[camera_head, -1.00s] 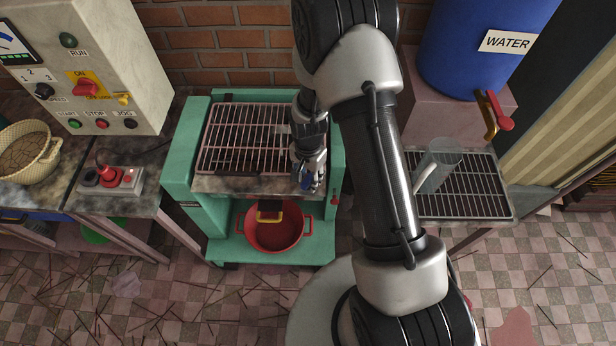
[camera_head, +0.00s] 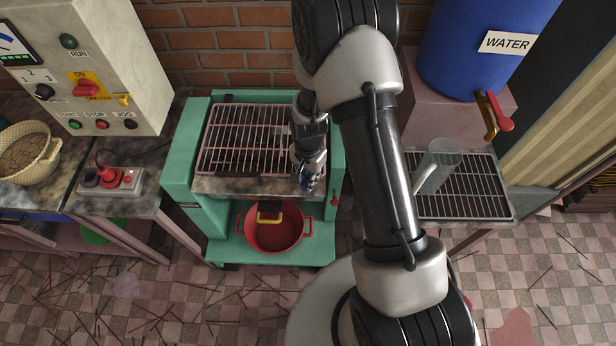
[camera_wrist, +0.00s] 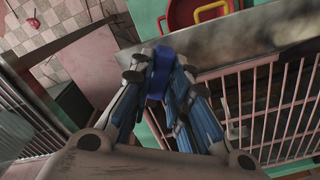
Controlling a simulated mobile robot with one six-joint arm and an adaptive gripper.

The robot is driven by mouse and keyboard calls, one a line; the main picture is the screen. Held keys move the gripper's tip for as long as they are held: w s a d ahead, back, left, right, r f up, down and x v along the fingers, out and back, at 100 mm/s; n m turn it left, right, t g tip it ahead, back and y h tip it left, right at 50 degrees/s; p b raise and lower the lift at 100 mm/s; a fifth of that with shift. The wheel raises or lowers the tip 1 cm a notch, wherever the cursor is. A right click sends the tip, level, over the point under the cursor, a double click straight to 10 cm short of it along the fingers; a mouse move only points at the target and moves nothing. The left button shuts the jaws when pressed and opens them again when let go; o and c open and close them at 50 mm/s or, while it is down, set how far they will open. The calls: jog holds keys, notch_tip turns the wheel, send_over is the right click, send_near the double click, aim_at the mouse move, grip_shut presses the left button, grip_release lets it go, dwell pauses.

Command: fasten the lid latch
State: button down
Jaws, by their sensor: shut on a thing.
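The lid is a pink barred grid (camera_head: 246,140) lying level on top of the green machine (camera_head: 178,178). My gripper (camera_head: 309,184) is at the lid's front right corner, pointing down. In the wrist view my gripper (camera_wrist: 158,88) is shut on a dark blue piece, which looks like the latch (camera_wrist: 160,70). The blue piece sits between the fingertips, beside the machine's front edge. The fingers hide most of it, so I cannot tell whether the latch is engaged. The lid's bars also show in the wrist view (camera_wrist: 285,100).
A red pot (camera_head: 274,234) with a yellow handle stands on the machine's lower shelf. A control box (camera_head: 100,60) is at left. At right are a rack (camera_head: 462,205) with a clear cylinder (camera_head: 437,163) and a blue water barrel (camera_head: 480,50).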

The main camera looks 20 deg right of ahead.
jog(key=shift+n+b, duration=0.75)
jog(key=shift+n, duration=2.45)
jog(key=c, duration=1.5)
grip_release()
notch_tip(320, 180, up, 12)
